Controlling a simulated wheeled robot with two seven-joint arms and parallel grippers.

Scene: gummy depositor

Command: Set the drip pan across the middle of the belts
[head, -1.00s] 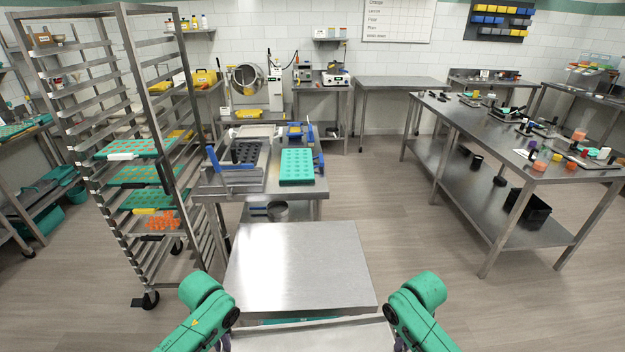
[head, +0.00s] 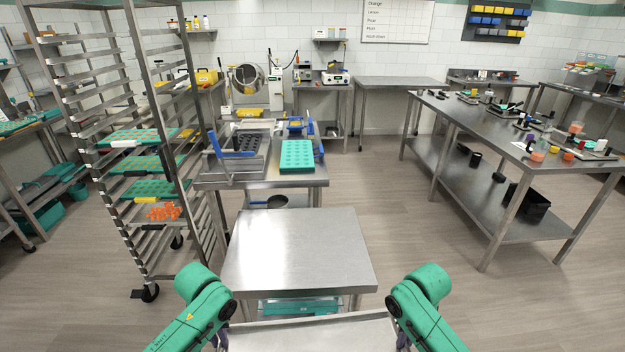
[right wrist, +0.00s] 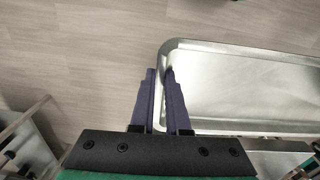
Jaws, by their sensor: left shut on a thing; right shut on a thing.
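The drip pan is a shallow steel tray (head: 310,335) with a raised rim at the bottom of the head view. Its near part is cut off by the picture edge. My left gripper (head: 222,338) is at its left end, and its fingers are mostly hidden by my arm. My right gripper (head: 401,337) is at the right end. In the right wrist view the purple fingers of the right gripper (right wrist: 168,100) are shut on the rim of the pan (right wrist: 235,85) near a rounded corner. I cannot make out the belts clearly.
A bare steel table (head: 298,250) stands just beyond the pan, with a teal thing (head: 300,306) below. Behind it, a bench holds a teal mould (head: 297,156) and blue-handled equipment (head: 237,155). A tall tray rack (head: 140,160) stands left. Open floor (head: 440,270) lies right.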

